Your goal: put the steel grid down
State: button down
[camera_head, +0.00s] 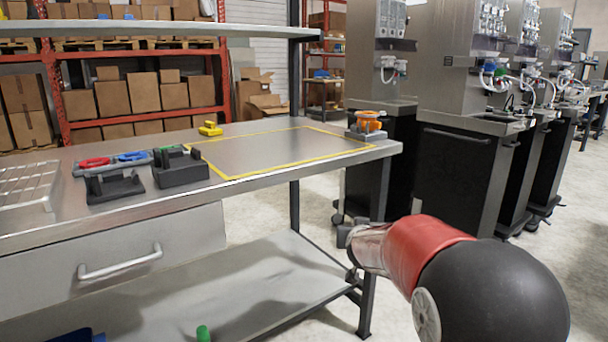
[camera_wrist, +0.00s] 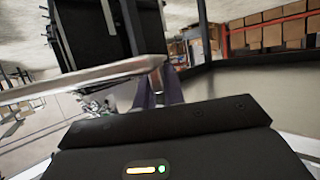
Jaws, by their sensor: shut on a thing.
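My gripper (camera_head: 347,237) is at the end of my red and black arm, in front of the steel table's right legs and below the tabletop's height in the picture. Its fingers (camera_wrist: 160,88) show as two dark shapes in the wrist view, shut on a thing.
Dispensers on black carts (camera_head: 455,170) stand at right. The taped area is clear.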

jog(key=s+d+f+m+h, duration=0.2)
jog(key=s+f, duration=1)
jog(key=f, duration=0.4)
jog(key=shift+s+h, duration=0.3)
jog(key=shift+s, duration=0.1)
